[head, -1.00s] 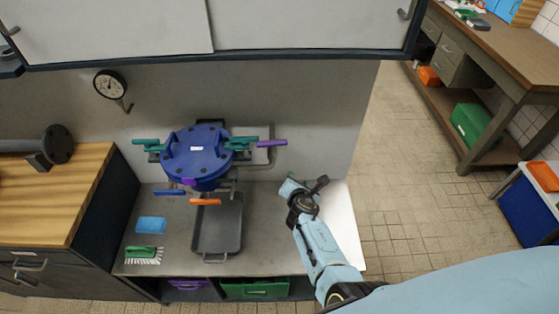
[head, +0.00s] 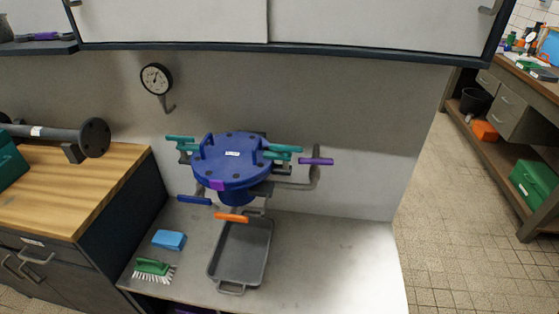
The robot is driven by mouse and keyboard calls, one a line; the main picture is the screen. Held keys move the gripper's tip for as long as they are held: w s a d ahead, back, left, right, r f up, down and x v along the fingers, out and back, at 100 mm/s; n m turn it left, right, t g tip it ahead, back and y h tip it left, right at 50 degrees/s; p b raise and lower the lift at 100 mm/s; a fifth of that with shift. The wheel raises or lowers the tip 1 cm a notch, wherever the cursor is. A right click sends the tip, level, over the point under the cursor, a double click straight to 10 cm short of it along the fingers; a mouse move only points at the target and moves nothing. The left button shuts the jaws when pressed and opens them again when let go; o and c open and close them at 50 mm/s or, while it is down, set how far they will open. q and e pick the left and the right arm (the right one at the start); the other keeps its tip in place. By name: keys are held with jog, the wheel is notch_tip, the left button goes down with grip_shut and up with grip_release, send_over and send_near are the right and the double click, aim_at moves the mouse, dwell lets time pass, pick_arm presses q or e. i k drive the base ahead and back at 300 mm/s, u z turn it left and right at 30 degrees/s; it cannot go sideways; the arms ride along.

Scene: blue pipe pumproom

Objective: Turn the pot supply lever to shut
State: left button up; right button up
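A round blue pot (head: 236,158) with a bolted lid is mounted at the back of the grey counter (head: 330,265). Several coloured lever handles surround it: teal ones at left (head: 180,138) and right (head: 284,148), a purple one (head: 316,161) on a pipe at the right, a blue one (head: 194,201) at front left and an orange one (head: 231,217) at the front. No label shows which one is the pot supply lever. Neither of my grippers is in view.
A grey tray (head: 226,284), a blue sponge (head: 169,240) and a green brush (head: 153,268) lie on the counter. A pressure gauge (head: 156,78) is on the wall. A cabinet (head: 170,20) overhangs the back. The counter's right part is clear.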

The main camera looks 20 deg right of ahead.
aim_at(316, 162)
jog(key=u, duration=1.75)
jog(key=k, duration=1.05)
jog(key=z, duration=1.15)
